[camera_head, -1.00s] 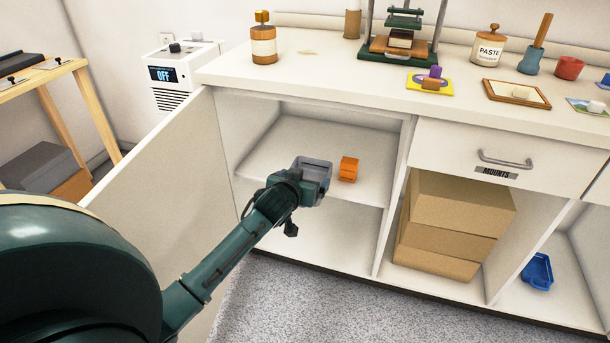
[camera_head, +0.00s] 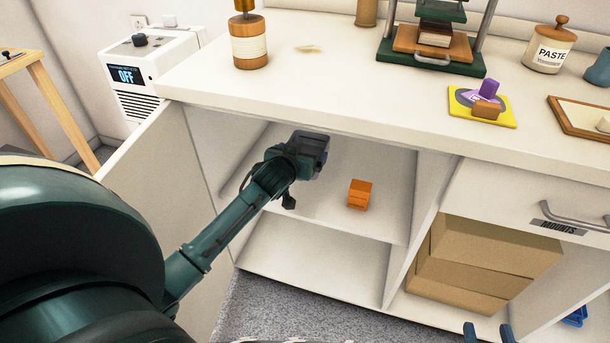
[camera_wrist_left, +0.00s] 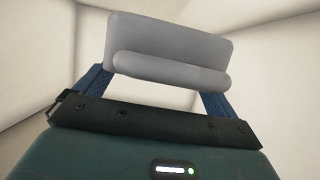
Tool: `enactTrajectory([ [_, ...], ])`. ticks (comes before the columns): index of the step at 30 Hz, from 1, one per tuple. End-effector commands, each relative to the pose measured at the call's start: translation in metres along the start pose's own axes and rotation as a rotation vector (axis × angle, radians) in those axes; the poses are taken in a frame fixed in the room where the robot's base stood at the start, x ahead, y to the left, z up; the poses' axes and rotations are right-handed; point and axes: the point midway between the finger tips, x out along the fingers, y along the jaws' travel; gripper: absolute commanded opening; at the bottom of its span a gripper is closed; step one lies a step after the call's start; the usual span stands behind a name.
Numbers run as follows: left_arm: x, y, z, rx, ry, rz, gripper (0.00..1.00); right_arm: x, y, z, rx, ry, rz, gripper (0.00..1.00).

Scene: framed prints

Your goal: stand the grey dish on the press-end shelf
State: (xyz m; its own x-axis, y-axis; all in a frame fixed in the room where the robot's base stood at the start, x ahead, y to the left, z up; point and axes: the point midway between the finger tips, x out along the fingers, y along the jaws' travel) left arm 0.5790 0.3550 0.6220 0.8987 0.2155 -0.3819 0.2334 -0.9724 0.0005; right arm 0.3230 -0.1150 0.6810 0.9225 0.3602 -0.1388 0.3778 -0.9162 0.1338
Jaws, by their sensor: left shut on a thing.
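My left gripper (camera_head: 303,150) is shut on the grey dish (camera_wrist_left: 170,50). The wrist view shows the dish's flat grey face and rounded edge between two blue fingers. In the head view the dish (camera_head: 318,139) is dark, small and partly hidden by the gripper. It is in the open cupboard below the counter, above the white shelf (camera_head: 330,205); whether it touches the shelf I cannot tell. An orange block (camera_head: 359,194) sits on that shelf, to the right of the gripper. My right gripper (camera_head: 489,333) shows only two blue fingertips, apart, at the bottom edge.
The cupboard door (camera_head: 160,190) stands open on the left. A green press (camera_head: 433,50), a paste jar (camera_head: 550,45) and a wooden-capped bottle (camera_head: 248,40) stand on the counter (camera_head: 330,75). Cardboard boxes (camera_head: 480,265) fill the bay to the right. The lower cupboard space looks clear.

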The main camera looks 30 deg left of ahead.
Motion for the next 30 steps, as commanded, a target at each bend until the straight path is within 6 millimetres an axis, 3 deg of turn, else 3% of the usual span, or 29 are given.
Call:
enactTrajectory([
  [9,0.020,0.000,0.049,0.001,-0.001,0.001,0.60,0.004,-0.007,0.002,-0.049,0.147,-0.007,0.36],
  [16,0.027,0.001,0.065,0.000,0.001,0.001,0.60,0.003,-0.011,-0.001,-0.070,0.212,-0.015,0.36],
  [21,0.036,0.001,0.089,0.001,0.000,0.002,0.60,0.004,-0.015,-0.001,-0.076,0.271,-0.027,0.36],
  [30,0.038,0.001,0.092,0.000,0.001,0.002,0.60,0.003,-0.016,-0.005,-0.074,0.289,-0.031,0.36],
])
